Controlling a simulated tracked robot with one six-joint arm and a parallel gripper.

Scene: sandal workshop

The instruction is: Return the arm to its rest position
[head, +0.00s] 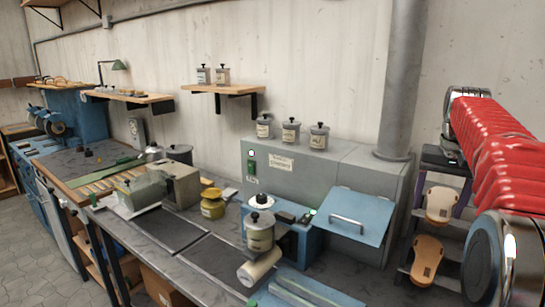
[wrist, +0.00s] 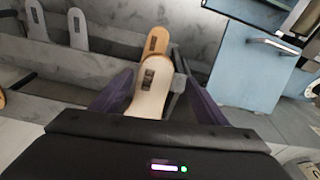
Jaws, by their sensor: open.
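My arm in its red sleeve reaches in from the right edge of the head view. My gripper (head: 444,186) hangs from it at the right, with dark purple fingers spread apart. In the wrist view my gripper (wrist: 155,82) is open, and a pale sandal sole (wrist: 150,92) shows between its fingers. The same pale sole (head: 440,204) lies on the stepped rack in the head view, just below the fingers. I cannot tell whether the fingers touch it. An orange-tan sole (head: 426,259) lies on a lower step; it is beyond the pale one in the wrist view (wrist: 157,42).
A grey cabinet (head: 350,180) with an open blue lid (head: 348,217) stands left of the rack. A workbench (head: 215,262) with pots and machines runs along the wall. A grey pipe (head: 402,80) rises behind. More pale soles (wrist: 77,28) lie at the wrist view's upper left.

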